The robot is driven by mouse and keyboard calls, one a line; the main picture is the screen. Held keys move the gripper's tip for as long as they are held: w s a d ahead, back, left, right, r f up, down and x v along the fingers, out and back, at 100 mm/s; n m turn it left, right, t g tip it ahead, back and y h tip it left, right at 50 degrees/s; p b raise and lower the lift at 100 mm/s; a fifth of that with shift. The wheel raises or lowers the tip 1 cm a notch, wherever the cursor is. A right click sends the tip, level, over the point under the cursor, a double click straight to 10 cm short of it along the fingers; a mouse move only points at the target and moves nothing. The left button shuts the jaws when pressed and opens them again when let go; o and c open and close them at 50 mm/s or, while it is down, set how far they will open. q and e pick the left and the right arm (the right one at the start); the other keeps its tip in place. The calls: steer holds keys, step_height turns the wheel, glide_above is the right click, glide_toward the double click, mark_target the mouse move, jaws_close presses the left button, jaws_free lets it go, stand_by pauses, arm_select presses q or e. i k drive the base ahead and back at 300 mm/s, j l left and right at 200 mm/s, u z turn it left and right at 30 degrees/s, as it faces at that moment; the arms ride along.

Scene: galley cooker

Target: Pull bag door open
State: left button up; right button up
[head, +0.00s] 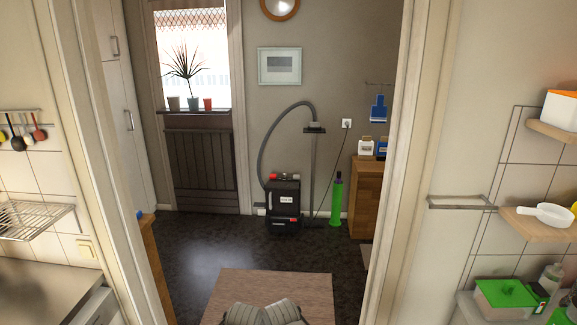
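A black canister vacuum cleaner (284,222) stands upright on the dark floor beyond the doorway, against the back wall. Its front panel with a white label (287,199) looks flush with the body; I cannot tell for sure whether this is the bag door, or whether it is fully shut. Small red parts show on its top. A grey hose (263,150) arches up from it to an upright tube (311,165) on its right.
A door frame stands on both sides of the opening. A brown flat surface (275,283) with two grey ribbed shapes lies low in front. A green bottle-like object (337,205) and wooden cabinet (366,200) stand right of the vacuum. Floor left of it is clear.

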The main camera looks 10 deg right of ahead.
mark_target(282, 197)
steer(key=i+j+z, duration=0.15)
steer(key=i, duration=1.55)
steer(key=i+z, duration=0.2)
steer(key=i, duration=0.4)
steer(key=i+j+z, duration=0.1)
steer(key=i+z, duration=0.15)
steer(key=i, duration=0.3)
steer(key=i+j+z, duration=0.2)
steer(key=i, duration=0.4)
steer(key=i+j+z, duration=0.25)
steer(key=i, duration=0.15)
steer(key=i+j+z, duration=0.15)
steer(key=i+z, duration=0.15)
steer(key=i, duration=0.1)
